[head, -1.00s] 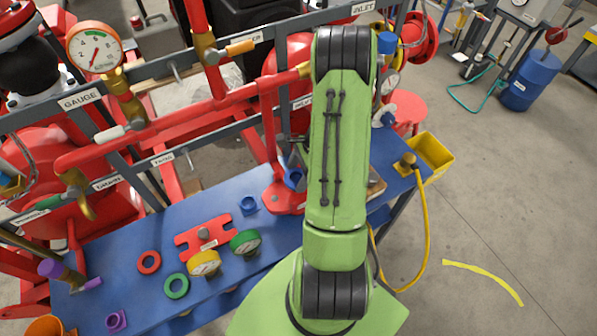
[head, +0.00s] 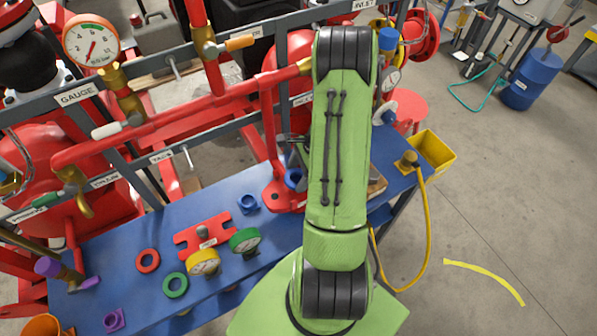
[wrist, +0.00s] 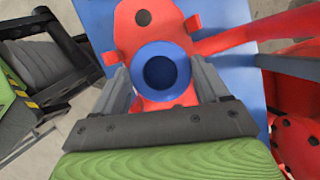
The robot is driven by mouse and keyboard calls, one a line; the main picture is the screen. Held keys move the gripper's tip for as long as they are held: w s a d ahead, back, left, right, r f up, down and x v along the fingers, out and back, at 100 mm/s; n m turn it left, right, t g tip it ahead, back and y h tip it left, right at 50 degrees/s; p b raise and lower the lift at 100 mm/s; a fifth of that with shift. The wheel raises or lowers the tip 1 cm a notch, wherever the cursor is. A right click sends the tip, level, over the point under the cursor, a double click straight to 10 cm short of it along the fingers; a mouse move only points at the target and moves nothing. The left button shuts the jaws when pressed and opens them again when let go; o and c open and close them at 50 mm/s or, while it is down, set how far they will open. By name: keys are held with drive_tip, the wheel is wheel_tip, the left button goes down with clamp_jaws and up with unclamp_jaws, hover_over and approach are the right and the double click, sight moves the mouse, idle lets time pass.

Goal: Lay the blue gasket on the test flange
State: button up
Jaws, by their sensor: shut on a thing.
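The blue gasket (wrist: 139,72) is a thick ring held between the two fingers of my gripper (wrist: 160,74). In the wrist view it lies over the red test flange (wrist: 146,36), a rounded plate with a bolt hole beyond the ring. Whether the ring touches the plate or hangs just above it, I cannot tell. In the head view the blue gasket (head: 292,179) shows beside my green arm, at the red flange plate (head: 277,196). My arm hides most of the gripper there.
Red pipes (head: 190,108) rise behind. A yellow bin (head: 436,160) hangs at right.

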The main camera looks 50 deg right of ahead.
sight(300, 176)
drive_tip(key=shift+f+b, duration=1.15)
drive_tip(key=shift+f, duration=0.4)
drive_tip(key=o, duration=1.1)
drive_tip(key=shift+c, duration=0.2)
drive_tip(key=shift+r, duration=0.1)
drive_tip(key=p+v, duration=0.1)
drive_tip(key=v, duration=1.4)
drive_tip(key=shift+s+d+r, duration=0.15)
drive_tip(key=shift+s+r, duration=0.1)
